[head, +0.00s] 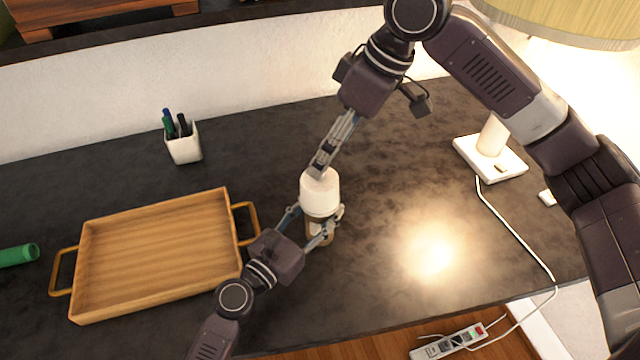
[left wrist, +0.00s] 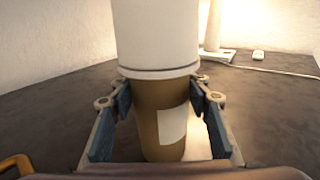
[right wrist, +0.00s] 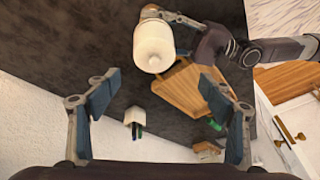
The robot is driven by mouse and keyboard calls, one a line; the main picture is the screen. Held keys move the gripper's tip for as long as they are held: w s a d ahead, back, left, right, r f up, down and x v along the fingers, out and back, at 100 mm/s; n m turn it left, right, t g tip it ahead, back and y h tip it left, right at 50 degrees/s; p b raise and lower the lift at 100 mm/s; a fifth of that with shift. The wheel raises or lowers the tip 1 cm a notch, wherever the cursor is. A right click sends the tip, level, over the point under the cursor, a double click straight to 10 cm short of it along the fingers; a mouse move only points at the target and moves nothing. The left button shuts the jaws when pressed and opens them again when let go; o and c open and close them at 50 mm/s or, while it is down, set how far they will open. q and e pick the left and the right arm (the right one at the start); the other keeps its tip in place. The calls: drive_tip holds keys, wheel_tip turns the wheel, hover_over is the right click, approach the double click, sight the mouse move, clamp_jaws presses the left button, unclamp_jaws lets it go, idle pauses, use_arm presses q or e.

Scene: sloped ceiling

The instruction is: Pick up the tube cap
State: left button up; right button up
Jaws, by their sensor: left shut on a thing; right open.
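A brown tube (head: 319,229) with a pale label stands upright on the dark table, with a large white cap (head: 319,192) on top. In the left wrist view the cap (left wrist: 157,37) sits above the brown body (left wrist: 150,120). My left gripper (head: 320,223) is shut around the tube just below the cap. My right gripper (head: 320,170) reaches down from above with its fingers near the cap's top. In the right wrist view its fingers (right wrist: 158,88) are wide apart and empty, and the cap (right wrist: 154,47) shows beyond them.
A wooden tray (head: 160,255) with handles lies left of the tube. A white pen cup (head: 184,146) stands behind it, and a green cylinder (head: 18,255) lies at the far left. A lamp base (head: 490,158) with a cable stands right; the table between is clear.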

sight(324, 181)
drive_tip(key=f+h, duration=0.1)
drive_tip(key=a+f, duration=0.1)
drive_tip(key=f, duration=0.1)
drive_tip(key=f+h, duration=0.1)
drive_tip(key=shift+w+a+f+h, duration=0.15)
drive_tip(key=shift+w+f+h, duration=0.1)
drive_tip(key=shift+h, duration=0.05)
drive_tip(key=f, duration=0.4)
drive_tip(key=shift+w+a+f, duration=0.35)
drive_tip(key=shift+a+f, duration=0.05)
drive_tip(key=shift+c, duration=0.5)
drive_tip(key=c, duration=0.8)
drive_tip(key=shift+c, duration=0.2)
wheel_tip(324, 181, up, 10)
drive_tip(key=shift+r, duration=0.1)
